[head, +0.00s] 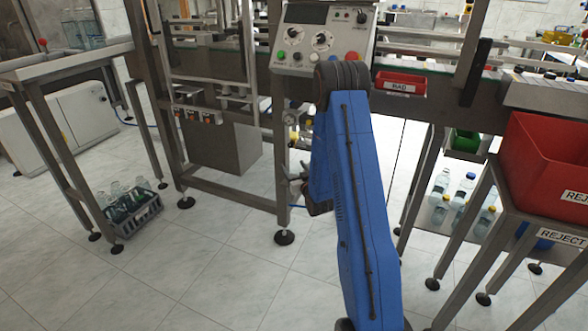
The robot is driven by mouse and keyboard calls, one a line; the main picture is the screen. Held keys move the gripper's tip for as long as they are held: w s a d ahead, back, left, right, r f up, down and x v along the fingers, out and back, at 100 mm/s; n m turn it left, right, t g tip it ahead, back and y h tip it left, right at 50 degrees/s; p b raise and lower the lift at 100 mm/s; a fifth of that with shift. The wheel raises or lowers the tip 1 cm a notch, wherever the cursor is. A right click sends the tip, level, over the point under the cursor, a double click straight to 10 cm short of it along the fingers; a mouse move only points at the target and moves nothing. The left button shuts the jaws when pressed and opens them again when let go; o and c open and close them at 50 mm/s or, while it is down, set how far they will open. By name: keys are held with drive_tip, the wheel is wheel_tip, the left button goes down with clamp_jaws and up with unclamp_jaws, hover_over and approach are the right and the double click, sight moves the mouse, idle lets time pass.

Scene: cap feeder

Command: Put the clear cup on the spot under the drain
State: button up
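My blue arm fills the middle of the head view, and its far end reaches down beside a metal leg of the machine. Part of my gripper (299,182) shows there, left of the arm. It is small, dark and mostly hidden by the arm, so I cannot tell whether it is open or holds anything. A small round metal fitting (291,118) with parts below it sits on the leg above the gripper; I cannot tell if it is the drain. I cannot make out the clear cup or the spot.
A control panel (325,40) stands above the arm. A red bin (545,160) marked REJECT is on a stand at the right. A crate of bottles (133,214) lies on the floor at the left. Clear bottles (462,190) stand on a low shelf. The tiled floor (230,265) in front is free.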

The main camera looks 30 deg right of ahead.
drive_tip(key=shift+r, duration=0.1)
drive_tip(key=shift+s, duration=0.35)
drive_tip(key=s+a, duration=0.2)
drive_tip(key=s, duration=0.9)
drive_tip(key=s+a+r+n+g, duration=0.1)
drive_tip(key=s+a+r+g, duration=0.3)
drive_tip(key=r, duration=0.4)
drive_tip(key=s+a+r+g, duration=0.25)
drive_tip(key=a+r, duration=0.25)
drive_tip(key=r, duration=0.3)
drive_tip(key=s+a+r+g, duration=0.2)
drive_tip(key=s+a, duration=0.1)
drive_tip(key=s, duration=0.8)
drive_tip(key=s+a+r+g+y, duration=0.1)
drive_tip(key=s+a+r+g, duration=0.1)
drive_tip(key=s, duration=1)
drive_tip(key=s+a+r+g+y, duration=0.1)
drive_tip(key=s+a+r+g, duration=0.1)
drive_tip(key=s+a, duration=0.4)
drive_tip(key=s+r, duration=0.1)
drive_tip(key=s, duration=0.4)
drive_tip(key=shift+s+r, duration=0.15)
drive_tip(key=shift+s, duration=0.05)
